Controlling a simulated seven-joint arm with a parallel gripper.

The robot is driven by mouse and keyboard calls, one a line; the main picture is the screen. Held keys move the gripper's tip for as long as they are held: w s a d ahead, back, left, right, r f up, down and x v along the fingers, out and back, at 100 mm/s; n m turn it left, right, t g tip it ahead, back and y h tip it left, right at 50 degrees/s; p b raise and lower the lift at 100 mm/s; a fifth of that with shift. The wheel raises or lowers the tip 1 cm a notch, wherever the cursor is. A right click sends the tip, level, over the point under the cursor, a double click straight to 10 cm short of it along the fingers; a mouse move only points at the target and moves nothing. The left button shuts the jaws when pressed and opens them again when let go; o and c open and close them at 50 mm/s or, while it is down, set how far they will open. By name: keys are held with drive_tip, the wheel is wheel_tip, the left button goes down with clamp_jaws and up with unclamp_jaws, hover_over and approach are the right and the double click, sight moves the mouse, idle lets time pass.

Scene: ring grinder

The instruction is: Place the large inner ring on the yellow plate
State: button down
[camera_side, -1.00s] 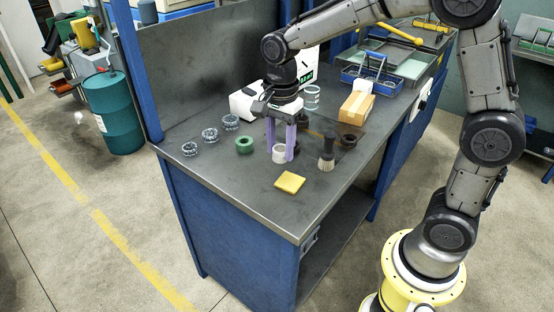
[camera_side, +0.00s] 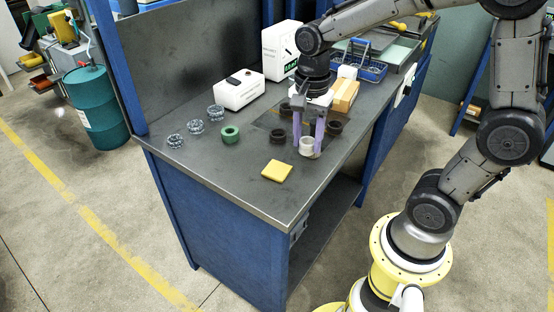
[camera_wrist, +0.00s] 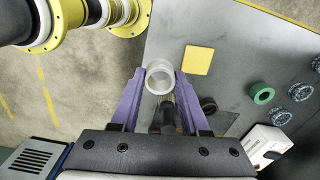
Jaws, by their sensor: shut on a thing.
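My gripper (camera_side: 308,145) has purple fingers and is shut on a pale ring (camera_side: 307,148), likely the large inner ring. In the wrist view my gripper (camera_wrist: 160,80) has a fingertip on each side of the pale ring (camera_wrist: 160,77), whose round opening faces the camera. Its height above the bench is hard to tell. The yellow plate (camera_side: 277,170) lies flat and bare on the bench, left of and nearer than the ring in the side view. The plate also shows ahead of the ring in the wrist view (camera_wrist: 198,60).
A green ring (camera_side: 231,134) and several bluish-grey rings (camera_side: 196,127) stand left on the bench (camera_side: 225,170). Dark rings (camera_side: 278,136) are near my gripper. A white device (camera_side: 239,92) and brown box (camera_side: 343,95) stand farther back.

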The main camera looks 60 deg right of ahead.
drive_tip(key=w+f, duration=0.2)
drive_tip(key=w, duration=0.2)
hover_over(277, 169)
drive_tip(key=f, duration=0.4)
drive_tip(key=shift+s+f, duration=0.35)
drive_tip(key=shift+w+f, duration=0.2)
drive_tip(key=shift+f, duration=0.8)
drive_tip(key=shift+w+f, duration=0.15)
drive_tip(key=shift+f, duration=0.8)
drive_tip(key=shift+f, duration=0.15)
drive_tip(key=shift+c, duration=2)
unclamp_jaws()
